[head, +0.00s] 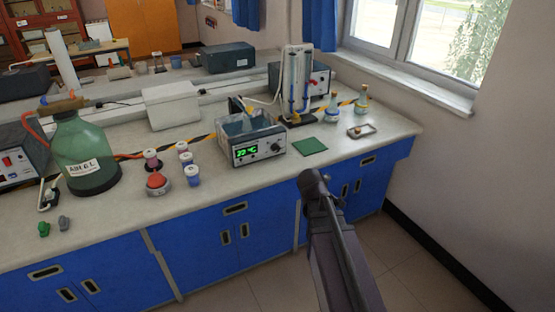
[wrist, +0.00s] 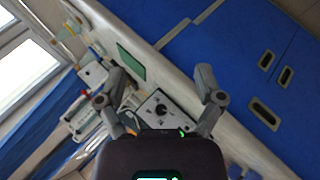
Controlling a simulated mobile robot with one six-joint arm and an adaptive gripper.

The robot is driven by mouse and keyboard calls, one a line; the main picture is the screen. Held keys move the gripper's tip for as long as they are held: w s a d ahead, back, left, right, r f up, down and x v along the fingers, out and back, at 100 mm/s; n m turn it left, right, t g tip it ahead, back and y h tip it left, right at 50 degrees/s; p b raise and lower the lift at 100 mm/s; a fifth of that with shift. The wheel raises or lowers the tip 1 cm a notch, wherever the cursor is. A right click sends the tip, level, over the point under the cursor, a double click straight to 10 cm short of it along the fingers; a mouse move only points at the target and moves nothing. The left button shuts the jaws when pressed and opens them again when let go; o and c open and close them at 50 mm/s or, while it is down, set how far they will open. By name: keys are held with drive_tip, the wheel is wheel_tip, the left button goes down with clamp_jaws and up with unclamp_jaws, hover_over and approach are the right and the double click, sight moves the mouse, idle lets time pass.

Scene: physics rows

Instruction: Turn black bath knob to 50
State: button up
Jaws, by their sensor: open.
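The water bath (head: 257,143) is a grey box on the bench with a lit green display (head: 245,152), whose digits are too small to read surely. Its black knob (head: 277,148) is on the front panel, right of the display. In the wrist view the panel and the knob (wrist: 161,109) show between the fingers, beyond them. My gripper (wrist: 161,75) is open and empty, apart from the knob. In the head view my arm rises in front of the bench, right of the bath; the fingers cannot be made out there.
A green mat (head: 310,146) lies right of the bath, with a small tray (head: 361,131) and flasks (head: 332,108) beyond. Several small jars and a red-topped button (head: 157,181) stand to its left, then a large green bottle (head: 88,155). The floor before the blue cabinets is clear.

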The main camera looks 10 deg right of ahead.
drive_tip(key=w+d+n+t+h+b, duration=0.1)
drive_tip(key=w+d+n+t+b, duration=0.1)
drive_tip(key=w+n+t+b, duration=0.35)
drive_tip(key=n+t+y+b, duration=0.4)
drive_tip(key=n+y+b, duration=0.7)
drive_tip(key=n, duration=1.6)
approach(277, 150)
drive_tip(key=p+v, duration=0.1)
drive_tip(key=v, duration=0.3)
drive_tip(key=shift+d+y, duration=0.25)
drive_tip(key=shift+y, duration=0.15)
drive_tip(key=x, duration=1.3)
drive_tip(key=shift+w+f, duration=0.1)
drive_tip(key=shift+w, duration=0.25)
